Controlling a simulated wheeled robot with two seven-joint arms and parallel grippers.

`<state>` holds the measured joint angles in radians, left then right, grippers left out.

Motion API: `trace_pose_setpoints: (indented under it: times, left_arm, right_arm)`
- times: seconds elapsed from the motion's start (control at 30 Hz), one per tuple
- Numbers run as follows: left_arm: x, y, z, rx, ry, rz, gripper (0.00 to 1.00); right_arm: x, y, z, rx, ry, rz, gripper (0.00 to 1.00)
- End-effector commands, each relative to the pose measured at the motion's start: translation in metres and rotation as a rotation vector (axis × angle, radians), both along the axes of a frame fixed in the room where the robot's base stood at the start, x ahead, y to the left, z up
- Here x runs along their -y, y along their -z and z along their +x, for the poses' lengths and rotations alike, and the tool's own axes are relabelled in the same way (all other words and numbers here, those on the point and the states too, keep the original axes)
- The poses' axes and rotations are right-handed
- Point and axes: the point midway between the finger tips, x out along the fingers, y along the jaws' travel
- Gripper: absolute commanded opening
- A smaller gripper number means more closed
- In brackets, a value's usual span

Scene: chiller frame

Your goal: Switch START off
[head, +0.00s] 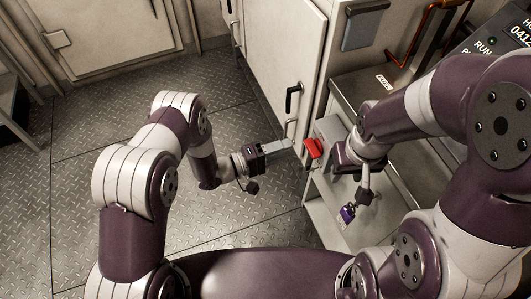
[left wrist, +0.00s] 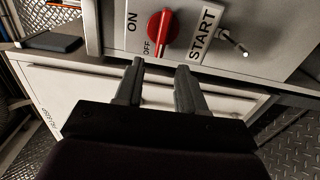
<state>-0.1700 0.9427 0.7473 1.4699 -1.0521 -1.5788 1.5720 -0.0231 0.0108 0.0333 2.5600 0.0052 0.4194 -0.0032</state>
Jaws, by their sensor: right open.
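The START switch is a red rotary knob (left wrist: 161,34) on a grey panel, with ON and OFF marked on its left and a START label (left wrist: 206,33) on its right. Its long axis runs roughly up and down in the left wrist view. The red knob (head: 313,148) also shows in the head view. My left gripper (left wrist: 160,68) is open and empty, its two fingers just short of the knob and apart from it. In the head view my left gripper (head: 288,146) points right at the knob. My right gripper (head: 341,158) is beside the grey switch box; its fingertips are hidden.
A metal toggle (left wrist: 236,45) sticks out beside the START label. A cabinet door with a black handle (head: 291,98) stands behind my left gripper. A purple object with a label (head: 347,213) is below my right wrist.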

Motion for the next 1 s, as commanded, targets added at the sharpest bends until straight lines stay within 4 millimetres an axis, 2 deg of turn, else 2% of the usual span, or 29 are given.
trace_pose_setpoints:
  times: [0.03,0.1,0.3,0.93,0.97,1.0]
  left_arm:
    - [-0.014,-0.001,-0.004,-0.002,-0.007,0.0,0.39]
    - [-0.031,-0.001,-0.009,-0.001,-0.006,0.001,0.39]
    - [-0.058,0.0,-0.021,0.0,-0.003,0.0,0.39]
    - [-0.062,0.001,-0.023,0.028,0.001,0.016,0.39]
    - [-0.062,0.007,-0.023,0.056,0.004,0.053,0.39]
    - [-0.063,0.023,-0.021,0.101,-0.003,0.154,0.39]
  right_arm:
    - [0.0,-0.001,0.0,0.0,0.0,0.0,0.43]
    - [0.0,-0.002,0.0,0.0,0.0,0.0,0.43]
    - [0.0,-0.003,0.0,0.0,0.0,0.0,0.43]
    - [0.0,-0.002,0.0,0.0,0.0,0.0,0.43]
    - [0.0,-0.002,0.0,0.0,0.0,0.0,0.43]
    - [0.0,-0.002,0.0,0.0,0.0,0.0,0.43]
